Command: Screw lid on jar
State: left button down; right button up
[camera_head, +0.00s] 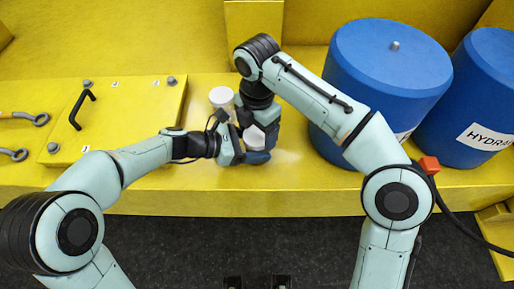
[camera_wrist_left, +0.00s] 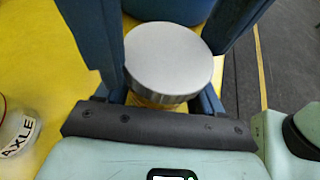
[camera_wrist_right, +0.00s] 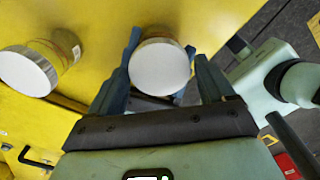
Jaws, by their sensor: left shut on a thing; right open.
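A jar with a pale round lid (camera_head: 254,137) is between my two grippers, above the front part of the yellow deck. In the left wrist view the silver lid (camera_wrist_left: 168,60) sits over a yellowish jar body (camera_wrist_left: 155,106), mostly hidden. My left gripper (camera_head: 250,150) is shut on the jar from the left. My right gripper (camera_head: 258,122) is open, with its fingers on both sides of the lid. The lid's flat top (camera_wrist_right: 159,68) fills the gap between them in the right wrist view. I cannot tell how tightly the lid sits or whether the right fingers touch it.
A second lidded jar (camera_head: 222,97) stands just behind; its label reads AXLE in the left wrist view (camera_wrist_left: 18,133). Two blue barrels (camera_head: 385,75) (camera_head: 480,100) stand at right. A yellow hatch with a black handle (camera_head: 82,108) is at left.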

jog(key=c, duration=0.9)
jog(key=m, duration=0.4)
jog(key=shift+m, duration=0.4)
jog(key=o, duration=1.2)
jog(key=shift+c, duration=0.2)
